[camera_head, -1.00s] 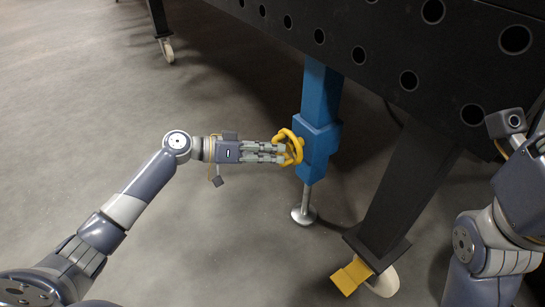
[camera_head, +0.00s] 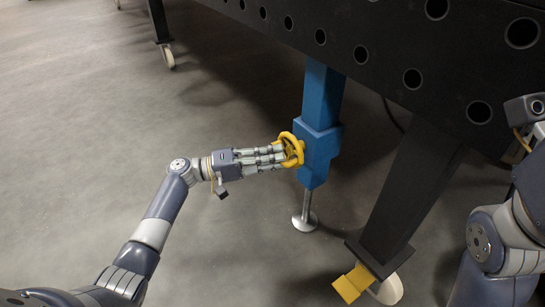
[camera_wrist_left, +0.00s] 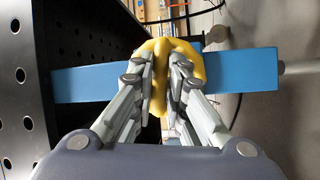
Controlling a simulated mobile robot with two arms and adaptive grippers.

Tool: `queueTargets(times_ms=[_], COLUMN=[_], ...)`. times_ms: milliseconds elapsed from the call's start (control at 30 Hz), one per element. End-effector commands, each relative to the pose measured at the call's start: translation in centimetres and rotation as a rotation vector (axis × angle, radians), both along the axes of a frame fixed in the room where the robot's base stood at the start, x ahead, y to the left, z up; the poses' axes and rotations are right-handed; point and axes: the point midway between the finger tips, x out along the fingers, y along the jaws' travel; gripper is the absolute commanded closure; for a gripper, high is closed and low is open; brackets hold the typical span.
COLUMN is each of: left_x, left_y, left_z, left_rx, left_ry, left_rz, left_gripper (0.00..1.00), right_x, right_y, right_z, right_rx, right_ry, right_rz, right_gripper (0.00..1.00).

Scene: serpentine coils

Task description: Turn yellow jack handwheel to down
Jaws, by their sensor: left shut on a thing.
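The yellow jack handwheel (camera_head: 291,150) sits on the left side of the blue jack (camera_head: 319,145), under the black table. My left gripper (camera_head: 283,153) is at the wheel, its fingers pointing right. In the left wrist view, the fingers of my left gripper (camera_wrist_left: 161,85) are closed around a middle bar of the yellow handwheel (camera_wrist_left: 178,52). The fingers hide part of the wheel. The jack's steel foot (camera_head: 305,221) rests on the floor. My right arm shows at the right edge; its gripper is outside the picture.
The black table (camera_head: 385,60) with round holes is above and behind the jack. A black table leg (camera_head: 411,185) with a yellow pedal (camera_head: 352,284) and a pale caster stands right of the jack. The grey floor (camera_head: 110,130) is clear on the left.

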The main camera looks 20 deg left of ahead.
Motion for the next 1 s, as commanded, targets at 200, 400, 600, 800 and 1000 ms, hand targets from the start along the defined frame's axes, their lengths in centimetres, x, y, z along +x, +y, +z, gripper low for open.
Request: queueTargets(times_ms=[200,400,600,800,1000], left_x=[0.05,0.05,0.07,0.07,0.04], left_y=[-0.05,-0.08,-0.07,-0.06,-0.05], left_z=[-0.10,-0.10,-0.09,-0.07,-0.07], left_rx=[-0.058,-0.077,-0.077,-0.077,-0.076], left_ry=[0.046,0.061,0.062,0.061,0.061], left_rz=[0.002,0.002,0.002,0.002,0.001], left_gripper=[1.00,1.00,1.00,0.79,0.79], right_x=[0.00,-0.01,-0.02,-0.02,-0.01], right_y=[-0.05,-0.08,-0.08,-0.08,-0.06], right_z=[-0.01,0.02,0.04,0.05,0.04], right_rx=[0.004,0.006,0.006,0.005,0.004], right_ry=[0.001,0.001,0.001,0.000,0.000], right_rz=[0.002,0.002,0.002,0.002,0.001], right_gripper=[0.67,0.67,0.67,0.67,0.67])
